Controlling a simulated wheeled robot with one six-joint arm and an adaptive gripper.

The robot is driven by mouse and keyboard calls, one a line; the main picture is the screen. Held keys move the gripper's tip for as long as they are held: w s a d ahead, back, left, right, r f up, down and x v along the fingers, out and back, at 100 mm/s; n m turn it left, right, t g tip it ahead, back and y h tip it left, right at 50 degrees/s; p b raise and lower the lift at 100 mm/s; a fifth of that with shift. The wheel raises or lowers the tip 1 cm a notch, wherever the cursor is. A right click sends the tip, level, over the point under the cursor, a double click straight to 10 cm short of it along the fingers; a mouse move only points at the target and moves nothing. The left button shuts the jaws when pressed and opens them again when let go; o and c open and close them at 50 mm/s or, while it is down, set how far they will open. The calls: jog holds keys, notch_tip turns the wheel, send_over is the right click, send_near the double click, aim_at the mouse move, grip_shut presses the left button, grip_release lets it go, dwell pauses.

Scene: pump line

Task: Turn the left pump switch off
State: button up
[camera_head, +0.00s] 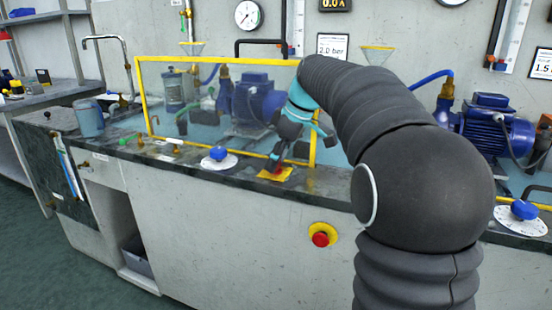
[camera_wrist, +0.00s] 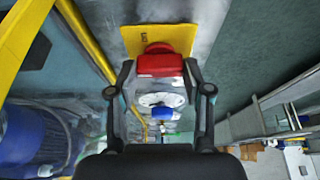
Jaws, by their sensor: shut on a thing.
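The left pump switch is a red knob (camera_wrist: 160,62) on a yellow plate (camera_wrist: 160,38) with small dark lettering. In the head view the yellow plate (camera_head: 274,175) lies on the bench's front ledge, with its knob mostly hidden by my gripper (camera_head: 277,160). In the wrist view my gripper (camera_wrist: 160,70) has one finger on each side of the red knob and is shut on it. The knob lies crosswise between the fingertips. The left blue pump (camera_head: 252,98) stands behind the yellow frame.
A blue knob on a white dial (camera_head: 218,162) sits left of the yellow plate. A red emergency button (camera_head: 320,238) is on the bench front. The yellow frame (camera_head: 140,85) rises close behind my gripper. Another blue pump (camera_head: 495,125) stands right.

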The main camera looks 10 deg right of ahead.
jog(key=shift+d, duration=0.1)
jog(key=o, duration=1.2)
jog(key=shift+c, duration=0.2)
jog(key=shift+r, duration=0.1)
jog(key=v, duration=1.1)
jog(key=shift+r, duration=0.4)
jog(key=shift+s, duration=0.1)
